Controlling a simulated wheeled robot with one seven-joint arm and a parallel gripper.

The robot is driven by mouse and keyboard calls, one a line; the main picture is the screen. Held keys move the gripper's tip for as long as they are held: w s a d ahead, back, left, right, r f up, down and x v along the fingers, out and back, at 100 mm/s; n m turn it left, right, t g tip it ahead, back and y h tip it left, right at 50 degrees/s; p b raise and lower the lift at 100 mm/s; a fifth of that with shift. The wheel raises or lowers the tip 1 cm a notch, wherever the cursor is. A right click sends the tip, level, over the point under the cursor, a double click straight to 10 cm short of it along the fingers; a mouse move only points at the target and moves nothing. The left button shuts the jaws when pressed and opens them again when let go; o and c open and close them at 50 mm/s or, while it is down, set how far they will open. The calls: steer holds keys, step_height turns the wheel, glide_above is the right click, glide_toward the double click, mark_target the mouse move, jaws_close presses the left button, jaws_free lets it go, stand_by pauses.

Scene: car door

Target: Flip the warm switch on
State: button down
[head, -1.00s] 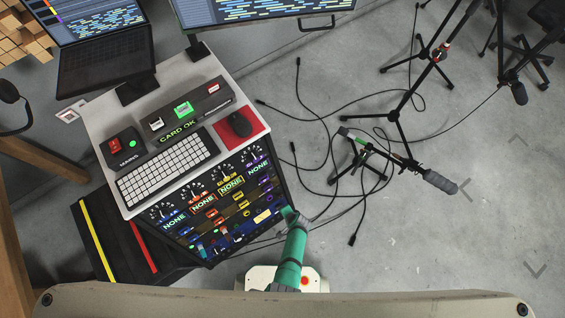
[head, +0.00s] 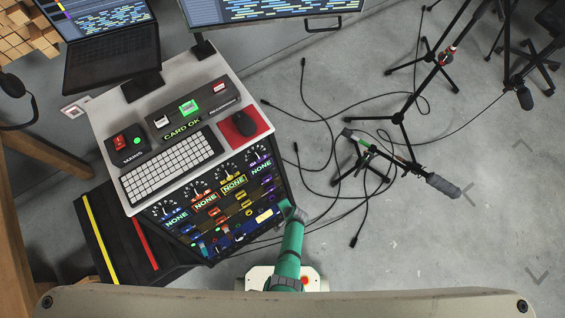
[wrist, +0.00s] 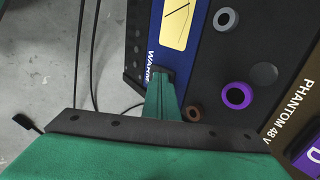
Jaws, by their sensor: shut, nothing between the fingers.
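The rack of coloured audio panels (head: 215,205) stands under the white desk in the head view. My gripper (wrist: 160,78) is shut and empty, with its tips at the blue panel strip in the wrist view. The lettering (wrist: 150,66) on that strip, partly covered, seems to read WARM. The switch itself cannot be made out; my gripper covers the strip just below the lettering. I cannot tell whether the tips touch anything. In the head view my green arm reaches the lower right edge of the rack, and the fingertips cannot be made out.
Beside the tips in the wrist view are a yellow meter (wrist: 180,25), a grey ring (wrist: 226,20), a purple ring (wrist: 237,95) and a PHANTOM 48 V label (wrist: 292,110). Cables (head: 310,150) and microphone stands (head: 398,120) occupy the floor right of the rack.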

steer(key=shift+d, duration=0.1)
steer(key=shift+r, duration=0.15)
steer(key=shift+r, duration=0.65)
steer(key=shift+s+d, duration=0.15)
steer(key=v, duration=1.2)
stand_by(0.4)
